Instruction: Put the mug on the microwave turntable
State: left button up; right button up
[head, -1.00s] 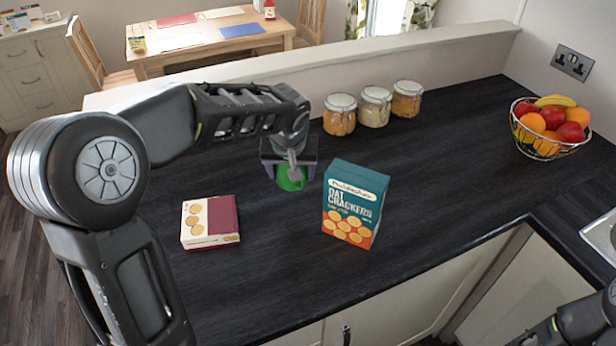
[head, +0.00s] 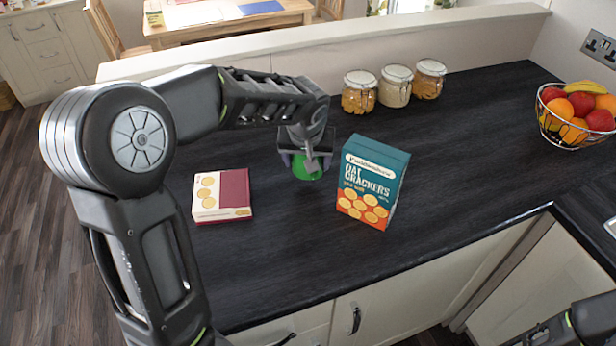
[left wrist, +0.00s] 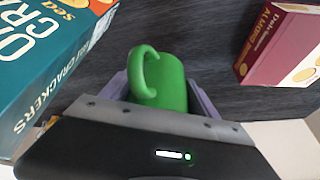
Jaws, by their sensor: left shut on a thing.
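The green mug (head: 306,168) is on or just above the dark worktop, mostly hidden behind my left gripper in the head view. In the left wrist view the mug (left wrist: 172,82) lies between the fingers, its handle toward the upper left. My left gripper (head: 305,160) is shut on the mug; it also shows in the left wrist view (left wrist: 160,95). I cannot tell if the mug touches the worktop. Part of my right arm shows at the lower right edge of the head view, but its gripper is out of frame. No microwave or turntable is in view.
An oat crackers box (head: 372,185) stands close right of the mug. A maroon and cream box (head: 222,195) lies to its left. Several lidded jars, including a white-filled one (head: 395,86), stand behind. A fruit bowl (head: 577,115) is at the far right. The front right worktop is clear.

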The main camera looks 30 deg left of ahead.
aim_at(307, 175)
pick_arm(q)
jog(key=shift+f+b, duration=1.45)
jog(key=shift+f, duration=0.95)
jog(key=shift+f, duration=0.15)
jog(key=o, duration=2)
jog(key=shift+c, duration=0.2)
jog(key=shift+r, duration=0.45)
jog(key=p+v, duration=0.5)
jog(key=v, duration=0.6)
jog(key=shift+s+d, duration=0.15)
jog(key=shift+s, duration=0.1)
